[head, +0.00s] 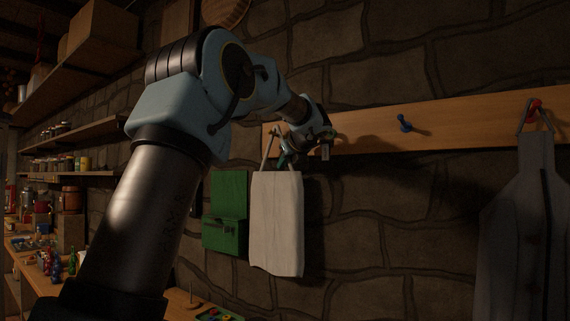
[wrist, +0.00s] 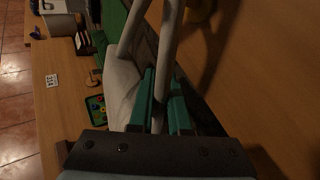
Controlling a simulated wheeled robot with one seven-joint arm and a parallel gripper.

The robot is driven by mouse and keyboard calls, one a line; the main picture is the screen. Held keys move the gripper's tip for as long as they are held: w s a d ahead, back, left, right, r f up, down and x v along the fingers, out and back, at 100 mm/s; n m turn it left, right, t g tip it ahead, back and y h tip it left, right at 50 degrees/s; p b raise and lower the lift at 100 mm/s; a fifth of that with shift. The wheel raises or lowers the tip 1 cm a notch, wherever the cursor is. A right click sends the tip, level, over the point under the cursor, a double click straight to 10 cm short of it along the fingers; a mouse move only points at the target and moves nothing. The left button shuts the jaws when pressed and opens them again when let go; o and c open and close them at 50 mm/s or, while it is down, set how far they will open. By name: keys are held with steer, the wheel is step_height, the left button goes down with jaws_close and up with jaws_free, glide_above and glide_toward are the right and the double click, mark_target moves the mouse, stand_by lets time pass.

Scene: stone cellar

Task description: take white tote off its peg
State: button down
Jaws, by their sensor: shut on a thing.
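The white tote (head: 277,225) hangs upright against the stone wall below the wooden peg board, at the centre of the head view. Its strap rises to the left end of the board. My gripper (head: 290,157) is at the top of the tote, by the strap. In the wrist view, the green fingers of my gripper (wrist: 163,98) are shut on the pale strap (wrist: 168,50) of the tote.
A green wall pocket (head: 228,205) hangs just left of the tote. A bare blue peg (head: 403,123) sticks out of the board (head: 460,117) to the right. A grey apron (head: 530,215) hangs from a red peg (head: 534,114). Shelves with jars (head: 62,160) stand at left.

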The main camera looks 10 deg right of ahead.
stand_by(0.8)
steer(key=c, duration=1.5)
jaws_free()
jaws_close()
steer(key=shift+r, duration=0.2)
